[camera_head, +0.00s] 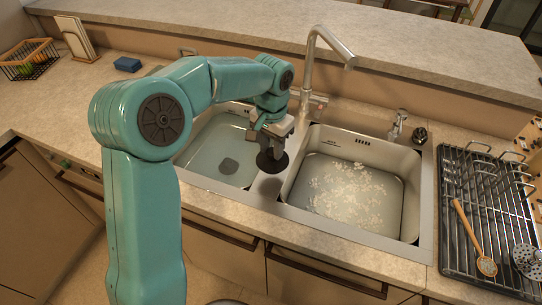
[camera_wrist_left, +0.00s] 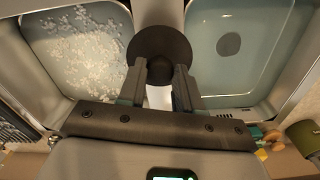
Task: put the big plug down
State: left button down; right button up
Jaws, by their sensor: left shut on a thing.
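The big plug (camera_head: 272,163) is a dark round disc over the strip between the two sink basins. My left gripper (camera_head: 271,146) points down and is shut on it. In the left wrist view the plug (camera_wrist_left: 159,48) sits at the tips of the left gripper's fingers (camera_wrist_left: 160,75). I cannot tell whether the plug touches the divider (camera_head: 266,187) or hangs just above it. My right gripper is not in view.
The left basin (camera_head: 203,158) holds clear water and a dark round spot (camera_head: 229,166) on its floor. The right basin (camera_head: 390,205) holds water with pale bits (camera_head: 347,188). The tap (camera_head: 308,70) rises behind the divider. A drying rack (camera_head: 470,225) stands at right.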

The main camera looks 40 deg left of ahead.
aim_at(271, 152)
pick_arm(q)
notch_tip(271, 152, down, 4)
jog(key=shift+a+f, duration=0.1)
jog(key=shift+f, duration=0.05)
jog(key=shift+s, duration=0.1)
jog(key=shift+f, duration=0.15)
jog(key=c, duration=0.8)
grip_release()
jog(key=shift+o, duration=0.2)
